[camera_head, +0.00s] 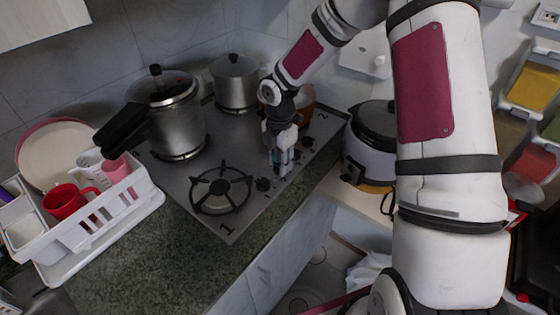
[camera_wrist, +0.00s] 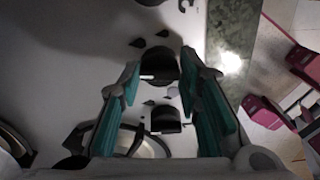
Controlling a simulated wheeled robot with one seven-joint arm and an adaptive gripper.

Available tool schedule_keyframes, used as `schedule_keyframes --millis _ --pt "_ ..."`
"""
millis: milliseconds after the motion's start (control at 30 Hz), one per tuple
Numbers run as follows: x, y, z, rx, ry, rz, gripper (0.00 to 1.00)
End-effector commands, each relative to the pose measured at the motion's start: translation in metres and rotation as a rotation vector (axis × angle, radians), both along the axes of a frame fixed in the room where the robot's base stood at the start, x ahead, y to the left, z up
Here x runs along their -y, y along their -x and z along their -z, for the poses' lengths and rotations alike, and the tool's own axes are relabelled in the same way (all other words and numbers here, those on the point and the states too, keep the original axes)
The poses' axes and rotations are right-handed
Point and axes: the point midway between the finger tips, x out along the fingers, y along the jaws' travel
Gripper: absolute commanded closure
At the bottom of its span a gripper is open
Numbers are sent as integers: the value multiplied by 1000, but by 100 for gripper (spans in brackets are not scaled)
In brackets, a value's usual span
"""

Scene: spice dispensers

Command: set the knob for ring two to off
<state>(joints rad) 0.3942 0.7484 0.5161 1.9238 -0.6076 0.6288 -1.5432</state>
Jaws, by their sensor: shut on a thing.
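The steel stove top (camera_head: 240,145) has a row of black knobs along its right edge, with a "2" marked by the far right corner. My gripper (camera_head: 281,165) points down over this row. In the wrist view its teal fingers (camera_wrist: 159,75) stand on either side of a dark round knob (camera_wrist: 158,63), shut on it. This knob has a pale line on its lower side. A second black knob (camera_wrist: 166,119), also with a pale line, sits lower between the fingers. Which ring the held knob serves cannot be read for certain.
A pressure cooker (camera_head: 175,115) and a steel pot (camera_head: 236,83) stand on the back burners. An orange-brown pot (camera_head: 304,100) is partly behind my gripper. The front burner (camera_head: 220,190) is empty. A rice cooker (camera_head: 372,145) stands close right; a white dish rack (camera_head: 100,225) stands left.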

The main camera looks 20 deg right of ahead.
Motion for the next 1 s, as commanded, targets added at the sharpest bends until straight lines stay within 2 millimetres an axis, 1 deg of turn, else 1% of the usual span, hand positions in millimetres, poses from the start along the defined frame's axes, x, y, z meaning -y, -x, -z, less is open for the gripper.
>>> schedule_keyframes --millis 100,300,800,833,867,900,1000 --pt "-1 0 0 0 -1 -53 97" --pt "0 0 0 1 0 -104 97" --pt "0 0 0 1 0 -122 97" --pt "0 0 0 1 0 -122 64" --pt "0 0 0 1 0 -122 57" --pt "0 0 0 1 0 -122 48" --pt "0 0 0 0 0 -121 48"
